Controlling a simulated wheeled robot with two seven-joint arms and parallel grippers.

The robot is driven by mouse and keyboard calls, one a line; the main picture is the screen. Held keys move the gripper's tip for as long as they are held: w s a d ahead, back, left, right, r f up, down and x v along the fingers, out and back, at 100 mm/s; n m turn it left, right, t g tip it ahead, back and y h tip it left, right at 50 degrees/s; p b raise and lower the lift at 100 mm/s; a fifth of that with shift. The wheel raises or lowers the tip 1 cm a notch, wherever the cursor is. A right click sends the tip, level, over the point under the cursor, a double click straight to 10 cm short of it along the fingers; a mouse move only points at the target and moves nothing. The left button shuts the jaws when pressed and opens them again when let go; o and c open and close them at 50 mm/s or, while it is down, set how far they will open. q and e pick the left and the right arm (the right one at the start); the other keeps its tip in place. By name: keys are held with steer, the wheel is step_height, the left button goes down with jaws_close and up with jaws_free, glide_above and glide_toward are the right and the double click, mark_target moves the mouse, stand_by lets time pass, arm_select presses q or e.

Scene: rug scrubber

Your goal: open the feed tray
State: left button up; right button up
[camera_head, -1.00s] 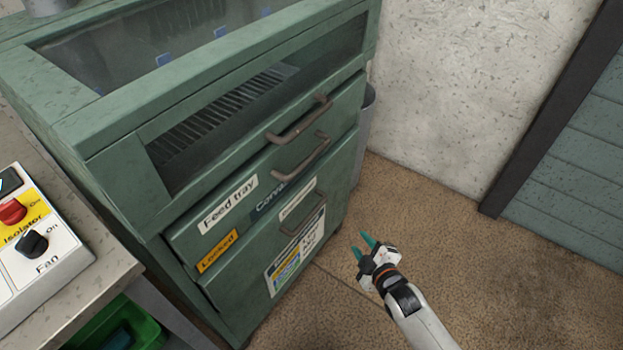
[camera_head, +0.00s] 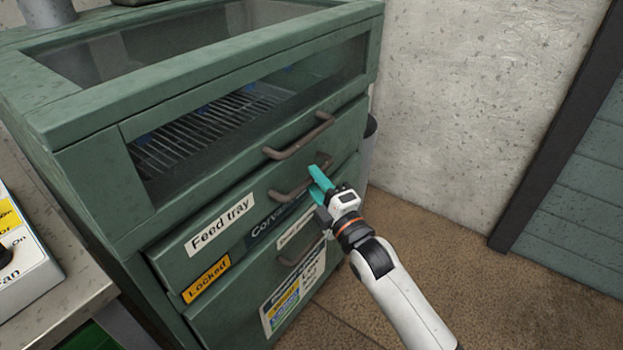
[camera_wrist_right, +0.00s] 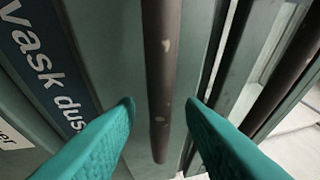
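The feed tray (camera_head: 205,250) is a green drawer front with a white "Feed tray" label and a yellow "Locked" label, below the cabinet's window. The right gripper has teal fingers, spread open, at that end of the handle. In the right wrist view, a brown bar (camera_wrist_right: 160,70) stands between the open fingers (camera_wrist_right: 162,112); I cannot tell whether they touch it. My left gripper is not in view.
A second handle (camera_head: 300,138) sits just above, on the windowed front. A lower drawer (camera_head: 235,305) with its own handle (camera_head: 302,252) is below. A control panel (camera_head: 18,250) stands at left. The floor (camera_head: 440,240) to the right is clear.

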steer(key=shift+x, duration=1)
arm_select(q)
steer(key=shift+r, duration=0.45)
arm_select(e)
jaws_close()
